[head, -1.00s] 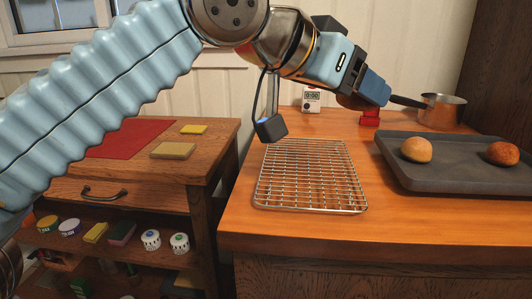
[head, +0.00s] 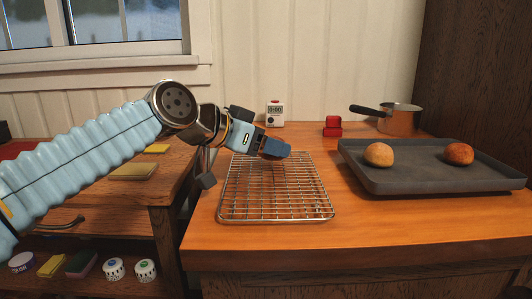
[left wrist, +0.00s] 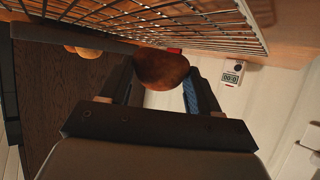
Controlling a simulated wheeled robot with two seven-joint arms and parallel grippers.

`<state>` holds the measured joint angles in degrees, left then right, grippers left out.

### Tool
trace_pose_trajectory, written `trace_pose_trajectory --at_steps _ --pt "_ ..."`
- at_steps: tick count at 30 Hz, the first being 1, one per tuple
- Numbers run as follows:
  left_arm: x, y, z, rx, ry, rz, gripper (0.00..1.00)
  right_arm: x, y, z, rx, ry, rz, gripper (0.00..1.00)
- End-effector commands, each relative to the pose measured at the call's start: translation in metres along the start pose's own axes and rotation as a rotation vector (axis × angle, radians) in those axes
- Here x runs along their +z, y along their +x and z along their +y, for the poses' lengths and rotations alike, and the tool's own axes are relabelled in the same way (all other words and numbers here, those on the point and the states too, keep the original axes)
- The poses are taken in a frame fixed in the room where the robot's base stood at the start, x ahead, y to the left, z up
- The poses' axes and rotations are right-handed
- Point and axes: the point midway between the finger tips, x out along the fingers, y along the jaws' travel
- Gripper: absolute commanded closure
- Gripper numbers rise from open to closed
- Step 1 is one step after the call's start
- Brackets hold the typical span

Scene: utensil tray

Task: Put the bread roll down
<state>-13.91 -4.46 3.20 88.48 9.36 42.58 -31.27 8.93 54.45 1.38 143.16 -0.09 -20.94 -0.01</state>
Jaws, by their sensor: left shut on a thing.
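My left gripper (head: 276,149) hangs over the back part of the wire cooling rack (head: 275,190). In the left wrist view it is shut on a brown bread roll (left wrist: 162,66), held between its two fingers. The rack's wires (left wrist: 190,22) show at the top of that view, with the roll apart from them as far as I can tell. My right gripper is in neither view.
A dark baking tray (head: 430,182) to the right holds two other rolls, a pale one (head: 379,154) and a browner one (head: 459,153). Behind stand a timer (head: 275,113), a red object (head: 333,127) and a saucepan (head: 400,120). The rack is bare.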

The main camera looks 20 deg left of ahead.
Motion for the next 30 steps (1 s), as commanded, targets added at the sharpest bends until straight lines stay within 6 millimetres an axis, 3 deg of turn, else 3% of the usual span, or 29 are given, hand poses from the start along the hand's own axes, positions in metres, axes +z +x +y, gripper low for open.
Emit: trace_pose_trajectory --at_steps 3,14,15,19,30 --pt "0.0105 0.0046 0.0001 -0.001 -0.001 0.002 0.66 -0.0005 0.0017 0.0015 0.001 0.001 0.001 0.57" --pt "0.0144 0.0066 0.0004 0.000 0.000 0.002 0.66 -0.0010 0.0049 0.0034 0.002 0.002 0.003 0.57" --pt "0.0136 0.0062 0.0004 0.000 0.000 0.002 0.35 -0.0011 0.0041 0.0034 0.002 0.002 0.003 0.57" --pt "0.0130 0.0059 0.0004 0.000 -0.001 0.002 0.15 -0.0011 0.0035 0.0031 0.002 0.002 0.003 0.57" --pt "0.0079 0.0034 0.0005 0.000 -0.001 0.002 0.12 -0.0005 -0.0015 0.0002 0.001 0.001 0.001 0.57"
